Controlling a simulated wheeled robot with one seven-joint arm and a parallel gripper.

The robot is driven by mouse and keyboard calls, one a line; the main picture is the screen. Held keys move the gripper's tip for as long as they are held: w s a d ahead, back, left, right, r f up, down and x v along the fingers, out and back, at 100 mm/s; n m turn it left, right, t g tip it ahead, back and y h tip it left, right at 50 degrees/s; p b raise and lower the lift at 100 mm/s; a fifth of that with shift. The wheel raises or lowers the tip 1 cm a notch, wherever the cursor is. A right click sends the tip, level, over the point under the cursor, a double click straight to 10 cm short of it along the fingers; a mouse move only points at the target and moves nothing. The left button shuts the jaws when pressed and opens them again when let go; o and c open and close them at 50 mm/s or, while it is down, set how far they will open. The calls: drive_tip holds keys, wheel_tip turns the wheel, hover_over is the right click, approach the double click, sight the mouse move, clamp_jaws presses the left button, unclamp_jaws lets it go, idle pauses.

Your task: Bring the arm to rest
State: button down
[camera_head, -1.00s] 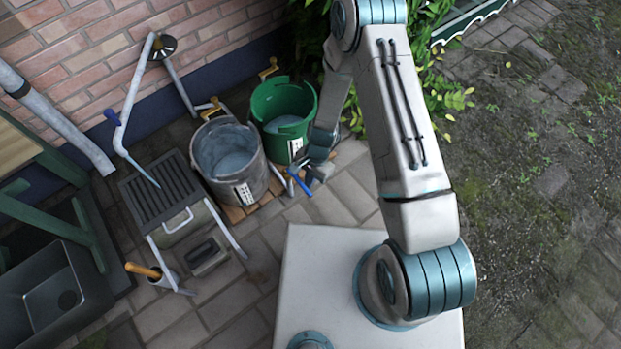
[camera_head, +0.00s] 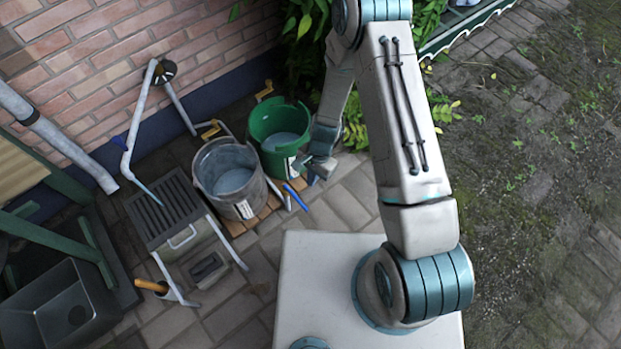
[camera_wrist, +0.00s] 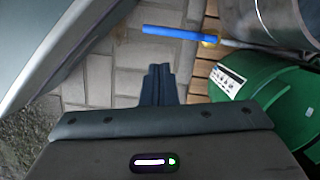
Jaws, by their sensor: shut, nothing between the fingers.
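My gripper (camera_head: 313,176) hangs to the right of the green bucket (camera_head: 279,137) in the head view, over the paving. In the wrist view my gripper (camera_wrist: 158,75) has its fingers together with nothing between them. The green bucket (camera_wrist: 268,110) shows at the right of the wrist view. My arm is bent, with its upper part reaching up from the base and the forearm hanging down towards the paving.
A grey bucket (camera_head: 233,180) stands left of the green one on a wooden pallet (camera_head: 262,214). A blue-handled tool (camera_head: 296,197) lies nearby; its blue handle also shows in the wrist view (camera_wrist: 170,32). A slatted grey stand (camera_head: 163,208) is further left. Paving at right is clear.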

idle(0.5)
drive_tip(key=w+d+r+n+t+p, duration=0.15)
drive_tip(key=r+p, duration=0.25)
drive_tip(key=r, duration=0.7)
drive_tip(key=w+d+r+n+p, duration=0.1)
drive_tip(key=d+r+p, duration=0.25)
drive_tip(key=r, duration=0.85)
drive_tip(key=w+d+r+n+t+p, duration=0.1)
drive_tip(key=r+p, duration=0.3)
drive_tip(key=r, duration=0.7)
drive_tip(key=s+d+r+n+p, duration=0.1)
drive_tip(key=s+d+r+p, duration=0.2)
drive_tip(key=r, duration=0.7)
drive_tip(key=s+d+r+n+t+h+p, duration=0.1)
drive_tip(key=s+d+r+p, duration=0.3)
drive_tip(key=r, duration=0.7)
drive_tip(key=s+d+r+n+t+p, duration=0.1)
drive_tip(key=s+d+r+p, duration=0.3)
drive_tip(key=r, duration=0.7)
drive_tip(key=shift+s+d+h+p, duration=0.15)
drive_tip(key=shift+s+h+p, duration=0.15)
drive_tip(key=shift+s+p, duration=0.7)
drive_tip(key=shift+t, duration=0.25)
